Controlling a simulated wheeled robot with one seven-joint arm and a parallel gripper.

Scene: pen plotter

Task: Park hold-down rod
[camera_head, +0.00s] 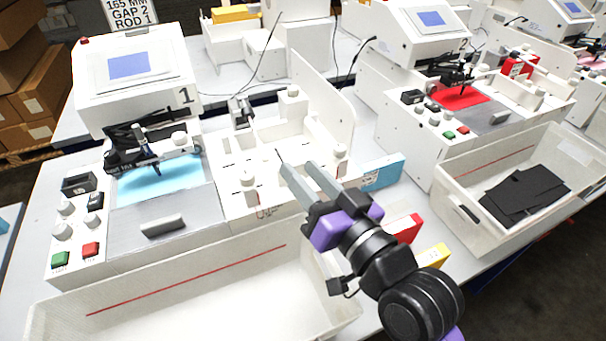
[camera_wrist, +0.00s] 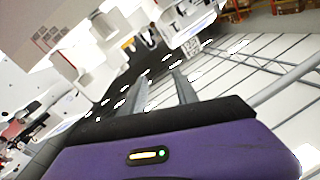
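My gripper (camera_head: 298,167) is over the front right of the white fixture tray (camera_head: 222,201) beside plotter 1 (camera_head: 135,85). Its two grey fingers are apart, and I see nothing between them. In the wrist view the fingers (camera_wrist: 163,82) also stand apart with empty space between. White knobbed posts stand in the fixture, one left of the fingers (camera_head: 248,178) and one right (camera_head: 340,151). A thin dark line shows just beyond the fingertips. I cannot tell for sure which piece is the hold-down rod; my gripper may hide part of it.
An empty white bin (camera_head: 190,300) stands in front of plotter 1. A tall white partition (camera_head: 325,100) rises behind the fixture. Blue (camera_head: 383,173), red (camera_head: 404,229) and yellow (camera_head: 433,256) blocks lie right of my gripper. A second bin (camera_head: 470,215) holds black sheets.

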